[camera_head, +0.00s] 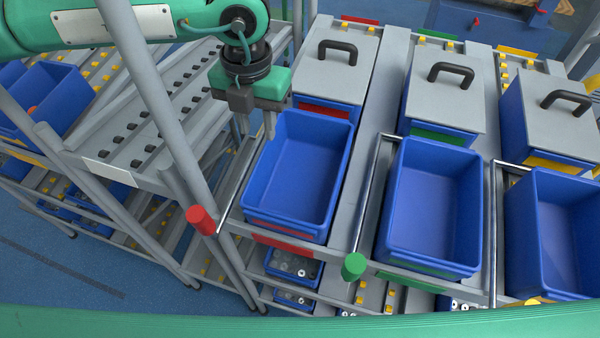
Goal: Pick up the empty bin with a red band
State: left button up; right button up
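The empty blue bin with a red band (298,172) sits upright on the left lane of the rack, its inside bare. Its red band shows along the lower front side. My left gripper (257,126) points down just beyond the bin's far left corner. Its fingers look apart, with nothing seen between them. I cannot tell whether a finger touches the rim. My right gripper is not in view.
Empty blue bins with green (435,200) and yellow (560,225) marks stand to the right. Lidded, handled bins (335,70) stand behind. A red-capped post (201,220) and a green-capped post (353,267) stand near the front. A slanted shelf (120,170) lies left.

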aim_at(264, 148)
pick_arm(q)
jog(key=f+p, duration=0.1)
jog(key=f, duration=0.1)
jog(key=f+p, duration=0.1)
jog(key=f, duration=0.2)
jog(key=f+p, duration=0.1)
jog(key=f, duration=0.1)
jog(key=shift+s+d+f, duration=0.15)
jog(key=shift+d+f, duration=0.2)
jog(key=shift+f, duration=0.45)
jog(key=shift+c, duration=0.4)
grip_shut()
